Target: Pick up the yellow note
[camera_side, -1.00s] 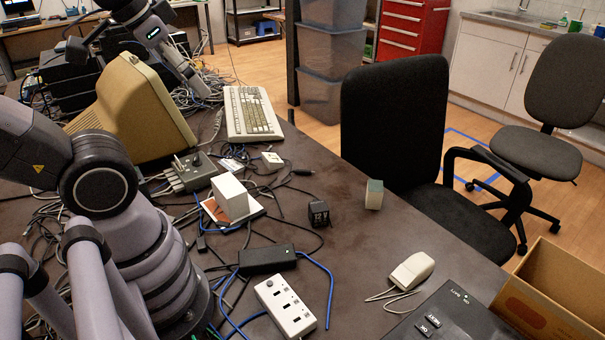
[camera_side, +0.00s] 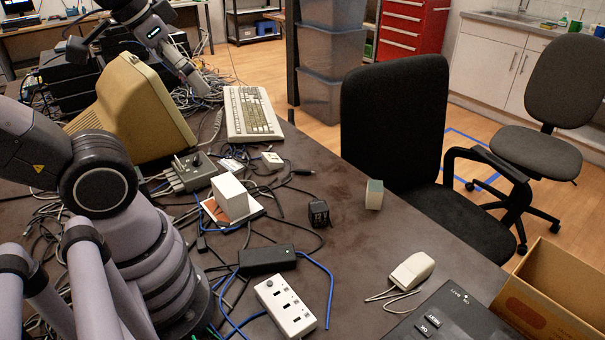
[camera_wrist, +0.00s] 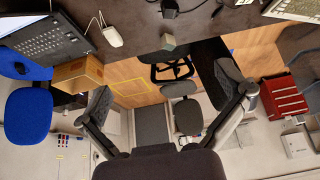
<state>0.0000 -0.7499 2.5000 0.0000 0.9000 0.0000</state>
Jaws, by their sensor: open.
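I cannot make out a yellow note in either view. A small pale block with a grey-green face (camera_side: 374,194) stands upright on the dark table near its edge by the chair; it also shows at the top of the wrist view (camera_wrist: 168,42). Whether it is a stack of notes I cannot tell. My gripper (camera_wrist: 164,90) is open, its two dark fingers wide apart with nothing between them. The block lies beyond the fingers in the wrist view, apart from them. In the side view my gripper cannot be made out clearly.
A black adapter (camera_side: 319,214), a beige mouse (camera_side: 411,270), a white power strip (camera_side: 286,305) and a white box (camera_side: 230,197) lie on the table among tangled cables. A keyboard (camera_side: 250,114) and beige monitor (camera_side: 135,110) are farther back. A black chair (camera_side: 395,120) stands against the edge.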

